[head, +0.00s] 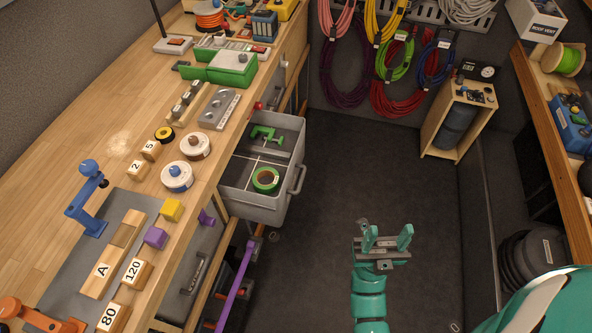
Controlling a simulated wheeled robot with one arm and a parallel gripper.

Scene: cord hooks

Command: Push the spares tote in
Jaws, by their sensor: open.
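The spares tote (252,207) is a grey open bin with dividers that sticks out from under the workbench's front edge, in the middle of the head view. It holds a green clamp (268,134) and a roll of green tape (265,180). A handle (297,179) is on its outer wall, facing right. My gripper (385,241) is open and empty, with teal fingers. It is over the dark floor, right of and nearer than the tote, and apart from it.
The wooden workbench (50,170) runs along the left, crowded with blocks and tools. A purple bar (236,285) stands out below the bench, nearer than the tote. A small wooden cabinet (433,140) stands at the back right. The dark floor (350,160) between is clear.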

